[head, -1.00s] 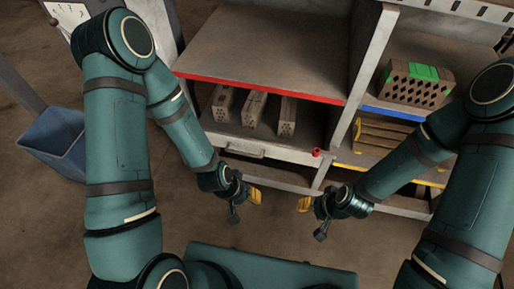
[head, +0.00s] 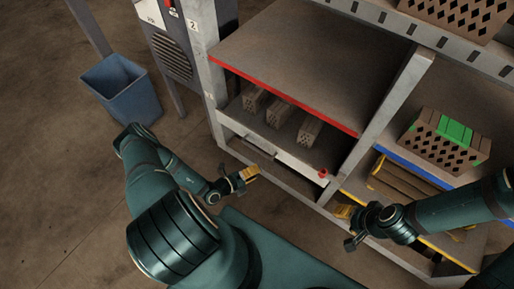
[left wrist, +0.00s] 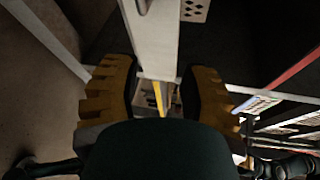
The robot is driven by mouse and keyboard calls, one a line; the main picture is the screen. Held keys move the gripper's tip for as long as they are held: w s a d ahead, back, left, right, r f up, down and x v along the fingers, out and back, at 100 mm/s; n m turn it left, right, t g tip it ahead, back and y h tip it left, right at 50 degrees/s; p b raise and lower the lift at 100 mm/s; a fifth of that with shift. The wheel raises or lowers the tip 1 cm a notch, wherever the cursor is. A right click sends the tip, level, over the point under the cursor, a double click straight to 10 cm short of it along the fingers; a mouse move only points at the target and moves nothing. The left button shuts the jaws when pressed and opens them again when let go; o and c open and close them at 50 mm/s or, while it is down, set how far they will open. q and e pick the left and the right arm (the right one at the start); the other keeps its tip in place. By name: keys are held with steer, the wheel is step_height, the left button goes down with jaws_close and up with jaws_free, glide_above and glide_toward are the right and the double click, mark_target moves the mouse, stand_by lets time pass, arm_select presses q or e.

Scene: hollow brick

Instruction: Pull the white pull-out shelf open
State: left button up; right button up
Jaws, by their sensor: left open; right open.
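The white pull-out shelf (head: 298,168) sits in the lower left bay of the rack, under the red-edged board. Several hollow bricks stand on it. Its pale front also shows in the left wrist view (left wrist: 158,45), upright in the picture beyond the fingers, with part of a handle (left wrist: 143,5) at the top edge. My left gripper (head: 250,173) is open and empty, just in front of the shelf front; its yellow fingers are apart in the left wrist view (left wrist: 157,92). My right gripper (head: 345,212) is open and empty, low in front of the rack's right bay.
A red knob (head: 322,174) is at the shelf's right end. The right bay holds a brick with a green top (head: 450,135) above yellow-edged boards. A blue bin (head: 122,92) stands on the floor at left. The floor in front of the bin is clear.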

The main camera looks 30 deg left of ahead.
mark_target(257, 150)
arm_select(q)
steer(key=s+a+f+n+t+y, duration=0.1)
steer(key=a+f+n+t+y, duration=0.1)
steer(key=a+n+y, duration=0.4)
steer(key=shift+h, duration=0.4)
steer(key=w+f, duration=0.1)
steer(key=w, duration=0.3)
steer(key=w+f+b, duration=0.1)
steer(key=w, duration=0.3)
steer(key=w+f+b, duration=0.1)
steer(key=w, duration=0.4)
jaws_close()
